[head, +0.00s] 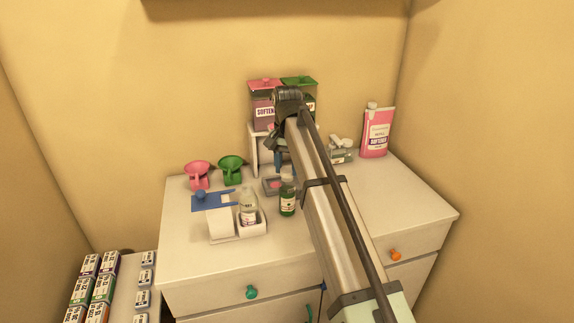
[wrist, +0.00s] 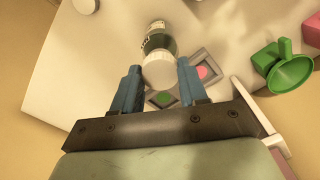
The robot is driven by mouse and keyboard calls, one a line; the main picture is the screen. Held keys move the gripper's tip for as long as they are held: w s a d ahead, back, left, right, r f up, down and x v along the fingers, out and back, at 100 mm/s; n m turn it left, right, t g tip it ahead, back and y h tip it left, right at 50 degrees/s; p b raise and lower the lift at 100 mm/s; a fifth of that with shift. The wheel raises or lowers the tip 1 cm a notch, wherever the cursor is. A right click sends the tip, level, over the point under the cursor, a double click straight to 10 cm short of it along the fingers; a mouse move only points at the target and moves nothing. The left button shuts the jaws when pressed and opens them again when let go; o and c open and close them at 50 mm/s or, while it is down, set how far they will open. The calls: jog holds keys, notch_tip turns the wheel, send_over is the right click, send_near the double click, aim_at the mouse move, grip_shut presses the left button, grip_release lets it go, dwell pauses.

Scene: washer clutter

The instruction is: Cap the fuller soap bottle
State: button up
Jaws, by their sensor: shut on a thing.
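My gripper (wrist: 157,72) has blue fingers and is shut on a round white cap (wrist: 159,71) between its fingertips. In the head view my arm hides most of the gripper; blue fingers (head: 278,160) show behind the bottles. A bottle of dark green soap (head: 288,197) stands on the counter just right of the white tray. In the wrist view a dark green bottle (wrist: 161,42) appears just beyond the cap; I cannot tell whether they touch. A second, paler soap bottle (head: 248,207) stands in the white tray (head: 256,231).
Pink (head: 197,173) and green (head: 231,168) funnels stand at the back left. Dispensers (head: 264,100) stand on a raised stand. A pink softener container (head: 376,132) is at the right.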

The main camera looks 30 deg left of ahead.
jog(key=shift+f, duration=0.45)
dwell(1.1)
jog(key=o, duration=1.5)
jog(key=shift+r, duration=0.1)
jog(key=shift+r, duration=3.4)
